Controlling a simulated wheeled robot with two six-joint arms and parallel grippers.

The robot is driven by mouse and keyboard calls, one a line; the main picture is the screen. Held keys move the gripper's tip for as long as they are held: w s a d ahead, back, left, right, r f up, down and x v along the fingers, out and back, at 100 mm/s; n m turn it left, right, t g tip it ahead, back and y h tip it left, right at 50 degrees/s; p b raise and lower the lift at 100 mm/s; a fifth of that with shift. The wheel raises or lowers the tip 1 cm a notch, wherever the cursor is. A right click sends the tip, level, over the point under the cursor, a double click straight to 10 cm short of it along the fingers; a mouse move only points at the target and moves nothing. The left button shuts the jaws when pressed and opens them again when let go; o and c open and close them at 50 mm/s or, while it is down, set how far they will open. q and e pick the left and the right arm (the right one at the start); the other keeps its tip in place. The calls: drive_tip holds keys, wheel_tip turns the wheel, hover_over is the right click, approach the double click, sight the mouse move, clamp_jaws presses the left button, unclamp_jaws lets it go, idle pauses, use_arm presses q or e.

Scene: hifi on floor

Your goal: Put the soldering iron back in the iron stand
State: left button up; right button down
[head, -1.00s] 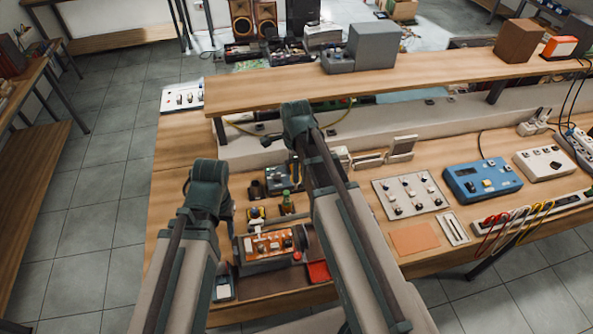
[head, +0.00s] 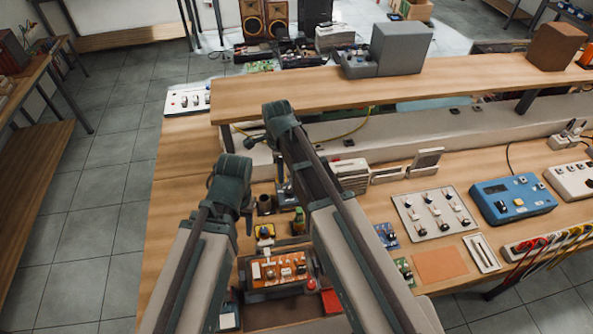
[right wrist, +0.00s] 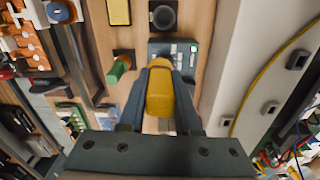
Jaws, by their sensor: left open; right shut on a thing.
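The soldering iron (right wrist: 160,92) shows a thick yellow handle in the right wrist view. My right gripper (right wrist: 160,80) is shut on that handle, with one dark finger on each side. The iron's tip is hidden. A dark round holder (right wrist: 163,16), which looks like the iron stand, is on the bench beyond the fingers. It also shows in the head view (head: 265,205), left of the right arm. The iron is apart from it in the picture.
A grey station with a display (right wrist: 173,48) is beside the holder. A yellow tray (right wrist: 119,11) and a small green bottle (right wrist: 119,70) are close by. An orange circuit board (head: 281,270) lies in front. A raised shelf (head: 330,96) runs behind.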

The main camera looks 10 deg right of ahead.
use_arm(q)
wheel_tip(320, 180, down, 2)
drive_tip(key=shift+b, duration=0.75)
use_arm(e)
drive_tip(key=a+f+n, duration=0.1)
drive_tip(key=a+f, duration=0.1)
drive_tip(key=a, duration=0.4)
drive_tip(key=shift+w, duration=0.35)
use_arm(q)
drive_tip(key=shift+f, duration=0.15)
use_arm(e)
drive_tip(key=shift+f, duration=0.1)
use_arm(q)
wheel_tip(320, 180, down, 7)
drive_tip(key=a+b, duration=0.1)
drive_tip(key=b, duration=0.6)
drive_tip(key=shift+s+a, duration=0.15)
drive_tip(key=shift+a, duration=0.1)
use_arm(e)
drive_tip(key=shift+f, duration=3.4)
drive_tip(key=c, duration=0.5)
unclamp_jaws()
drive_tip(key=shift+o, duration=0.2)
